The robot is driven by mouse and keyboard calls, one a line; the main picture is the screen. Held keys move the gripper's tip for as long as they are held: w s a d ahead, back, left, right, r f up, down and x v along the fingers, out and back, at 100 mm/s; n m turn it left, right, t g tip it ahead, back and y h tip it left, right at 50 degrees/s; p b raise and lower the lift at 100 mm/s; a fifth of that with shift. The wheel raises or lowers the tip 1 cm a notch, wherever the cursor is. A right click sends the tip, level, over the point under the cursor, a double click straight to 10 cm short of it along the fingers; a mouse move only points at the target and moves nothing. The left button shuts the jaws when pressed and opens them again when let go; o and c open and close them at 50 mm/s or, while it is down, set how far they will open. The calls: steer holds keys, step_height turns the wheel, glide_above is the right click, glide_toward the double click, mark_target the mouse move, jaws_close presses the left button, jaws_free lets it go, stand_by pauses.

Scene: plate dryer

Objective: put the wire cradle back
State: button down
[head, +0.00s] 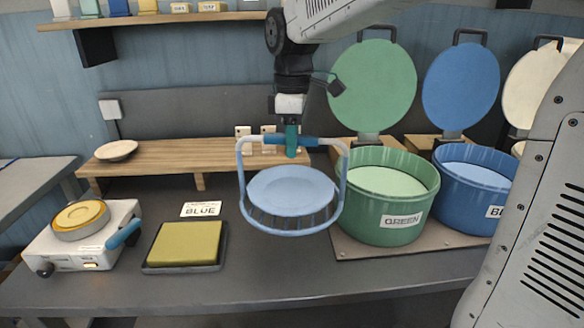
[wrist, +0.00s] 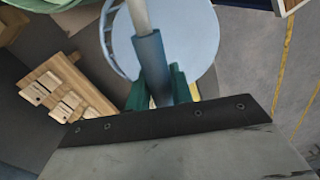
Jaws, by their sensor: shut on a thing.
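The light-blue wire cradle (head: 241,190) hangs upright from its top handle in my gripper (head: 291,145), left of the green tub. A pale blue disc (head: 291,190) lies flat inside it. My gripper's green fingers are shut on the handle's blue grip. In the wrist view, my gripper (wrist: 160,92) closes around the blue grip (wrist: 151,60), with the disc (wrist: 200,30) below and part of the cradle's wire side (wrist: 106,40) showing. The cradle's base looks above the bench, but its exact height is hard to tell.
The green tub (head: 388,225) and blue tub (head: 470,200) stand at right with lids raised. A BLUE card (head: 201,210), yellow pad in a tray (head: 186,243) and white device with a yellow disc (head: 81,218) lie left. A wooden shelf (head: 205,155) stands behind, holding a small dish (head: 116,150).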

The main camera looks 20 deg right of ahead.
mark_target(285, 178)
steer(key=w+f, duration=0.1)
steer(key=f, duration=0.2)
steer(key=w+f, duration=0.2)
steer(key=f, duration=0.1)
steer(key=w+f, duration=0.1)
steer(key=f, duration=0.2)
steer(key=shift+w+d, duration=0.1)
steer(key=shift+w, duration=0.2)
steer(key=shift+f, duration=3.5)
steer(key=c, duration=1.1)
jaws_free()
steer(key=shift+c, duration=0.2)
